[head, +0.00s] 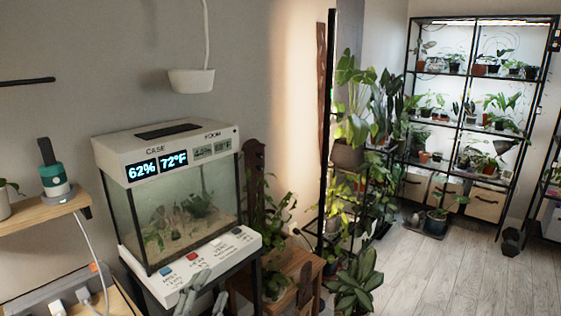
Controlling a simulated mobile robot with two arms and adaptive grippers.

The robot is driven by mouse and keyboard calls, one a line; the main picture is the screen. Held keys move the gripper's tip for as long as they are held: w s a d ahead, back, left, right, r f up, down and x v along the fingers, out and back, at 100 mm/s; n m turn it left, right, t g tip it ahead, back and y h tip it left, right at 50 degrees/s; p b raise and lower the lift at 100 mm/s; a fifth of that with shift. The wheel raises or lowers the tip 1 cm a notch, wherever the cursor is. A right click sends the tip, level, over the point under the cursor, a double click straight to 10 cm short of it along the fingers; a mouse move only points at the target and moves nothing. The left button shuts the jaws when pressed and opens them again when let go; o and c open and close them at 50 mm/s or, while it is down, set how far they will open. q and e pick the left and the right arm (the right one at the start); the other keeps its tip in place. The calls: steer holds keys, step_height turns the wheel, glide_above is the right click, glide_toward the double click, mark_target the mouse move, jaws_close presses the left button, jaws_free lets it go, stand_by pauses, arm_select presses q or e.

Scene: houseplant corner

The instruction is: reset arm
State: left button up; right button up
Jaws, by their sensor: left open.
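My left gripper (203,291) shows at the bottom edge, with grey fingers pointing up. It is open, and I see nothing between its fingers. It appears just in front of the white control panel of the glass plant case (178,205); I cannot tell whether it touches the panel. Most of the left arm is out of the frame. My right gripper is not in view. The case has a white lid with lit displays reading 62% and 72°F, and small plants inside.
A wooden shelf (40,219) with a teal-and-white device (54,180) is at left. A power strip (50,297) sits below. A wooden stand (290,264) and leafy plants are right of the case. A black plant rack (408,90) stands behind; the floor (450,270) at right is largely clear.

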arm_select(q)
steer(key=s+a+f+n+g+y, duration=0.25)
steer(key=s+f+n+g, duration=0.2)
steer(key=f, duration=0.35)
steer(key=s+a+f+n+g+y, duration=0.1)
steer(key=s+a+f+n+g, duration=0.2)
steer(key=s+f, duration=0.4)
steer(key=s+f+n+g, duration=0.2)
steer(key=s+f+g, duration=0.25)
steer(key=s, duration=0.35)
steer(key=s+f+n+g, duration=0.1)
steer(key=s+f+g, duration=0.2)
steer(key=s+f, duration=0.35)
steer(key=s+f+g+p, duration=0.1)
steer(key=s+f+p, duration=0.15)
steer(key=f, duration=1.95)
steer(key=s+a+f, duration=0.2)
steer(key=s+f, duration=0.5)
steer(key=s, duration=0.1)
steer(key=s+a+f+g, duration=0.1)
steer(key=s+f, duration=0.7)
steer(key=s, duration=0.1)
steer(key=shift+s+a+g+p, duration=0.2)
steer(key=shift+a+g+p, duration=0.1)
steer(key=shift+a+p, duration=0.1)
